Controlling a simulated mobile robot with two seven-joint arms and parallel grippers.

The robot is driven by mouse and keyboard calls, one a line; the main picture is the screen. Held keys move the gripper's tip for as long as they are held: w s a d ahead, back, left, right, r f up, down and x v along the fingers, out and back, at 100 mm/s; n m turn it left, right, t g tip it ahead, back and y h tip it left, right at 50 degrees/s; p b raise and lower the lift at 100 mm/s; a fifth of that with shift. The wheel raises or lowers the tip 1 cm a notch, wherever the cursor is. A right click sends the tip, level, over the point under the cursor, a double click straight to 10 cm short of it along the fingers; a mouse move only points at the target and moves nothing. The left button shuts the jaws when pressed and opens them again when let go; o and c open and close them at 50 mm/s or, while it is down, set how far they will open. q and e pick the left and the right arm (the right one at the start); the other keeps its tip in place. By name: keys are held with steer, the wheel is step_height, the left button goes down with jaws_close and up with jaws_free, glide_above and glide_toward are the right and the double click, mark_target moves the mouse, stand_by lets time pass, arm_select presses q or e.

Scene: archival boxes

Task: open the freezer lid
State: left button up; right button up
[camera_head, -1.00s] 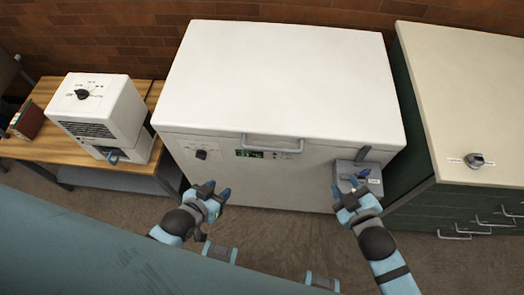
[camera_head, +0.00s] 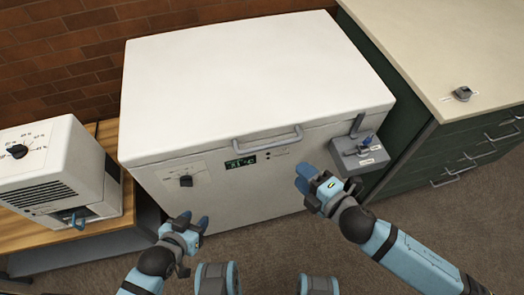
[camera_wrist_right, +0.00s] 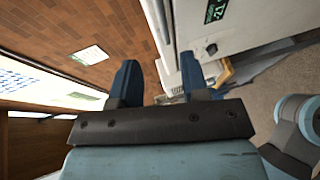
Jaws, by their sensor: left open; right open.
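The white chest freezer (camera_head: 230,195) stands at the centre of the head view with its lid (camera_head: 240,80) shut. A grey bar handle (camera_head: 268,137) sits on the lid's front edge. A grey latch box (camera_head: 358,158) with a blue part on top is on the front at the right. My right gripper (camera_head: 309,181) is open and empty, in front of the freezer, below and right of the handle and apart from it. Its two fingers show apart in the right wrist view (camera_wrist_right: 160,82). My left gripper (camera_head: 192,223) is open and empty, low before the freezer's front left.
A white device (camera_head: 55,175) stands on a wooden bench (camera_head: 90,232) at the left. A dark green drawer cabinet (camera_head: 450,150) with a beige top stands close at the right. A brick wall (camera_head: 60,50) is behind. Brown floor lies in front.

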mark_target(269, 144)
steer(key=x, duration=1.3)
steer(key=shift+w+a+f, duration=0.1)
steer(key=shift+w+a, duration=0.1)
steer(key=shift+w, duration=0.1)
jaws_close()
